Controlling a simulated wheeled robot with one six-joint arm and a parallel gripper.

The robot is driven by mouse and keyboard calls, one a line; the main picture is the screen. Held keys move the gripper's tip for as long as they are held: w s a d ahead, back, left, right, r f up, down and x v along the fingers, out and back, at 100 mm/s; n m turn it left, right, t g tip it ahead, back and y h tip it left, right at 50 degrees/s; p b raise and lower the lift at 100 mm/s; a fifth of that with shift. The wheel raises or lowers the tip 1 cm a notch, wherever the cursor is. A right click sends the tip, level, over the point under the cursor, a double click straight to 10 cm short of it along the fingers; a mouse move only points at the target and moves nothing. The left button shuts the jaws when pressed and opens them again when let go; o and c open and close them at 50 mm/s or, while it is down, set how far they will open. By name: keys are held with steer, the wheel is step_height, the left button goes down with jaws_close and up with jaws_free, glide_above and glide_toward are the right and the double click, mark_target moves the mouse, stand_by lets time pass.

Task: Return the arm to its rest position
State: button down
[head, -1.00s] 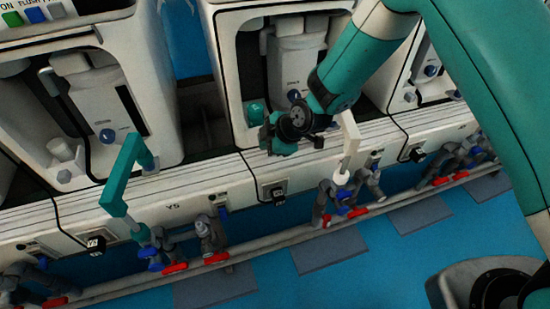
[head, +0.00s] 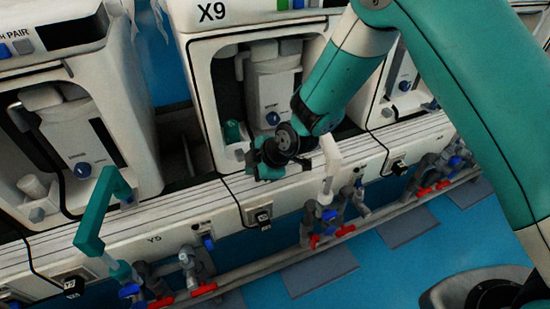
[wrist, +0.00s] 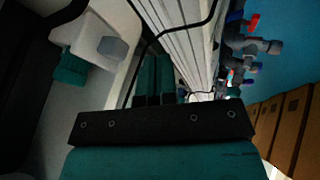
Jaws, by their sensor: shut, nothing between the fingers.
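My teal arm (head: 340,75) reaches in from the upper right in the head view. My gripper (head: 258,163) is at its end, over the bench ledge in front of station X9, small and dark in this view. In the wrist view the teal fingers of my gripper (wrist: 154,80) lie close together beyond a black bar. Nothing is held between them.
The station X9 housing (head: 207,100) stands open behind my gripper. A white upright pipe (head: 330,160) is close to its right. A teal angled pipe (head: 97,205) stands at the left. Red-handled valves (head: 325,238) run along the front.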

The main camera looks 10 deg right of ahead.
steer(key=s+d+r+m+g, duration=0.1)
steer(key=s+d+r+m, duration=0.3)
steer(key=r, duration=0.5)
steer(key=s+d+r+m+g, duration=0.15)
steer(key=s+d+r, duration=0.35)
steer(key=r, duration=0.5)
steer(key=s+d+r+m+g+h, duration=0.1)
steer(key=s+d+r+m, duration=0.25)
steer(key=s, duration=0.45)
steer(key=s+d+r+m+g+h, duration=0.15)
steer(key=s+r+m, duration=0.25)
steer(key=s, duration=0.4)
step_height(320, 180, up, 18)
steer(key=t+p, duration=0.1)
steer(key=p, duration=1.8)
steer(key=shift+d+y, duration=0.3)
steer(key=shift+y, duration=0.05)
steer(key=shift+s+f, duration=0.1)
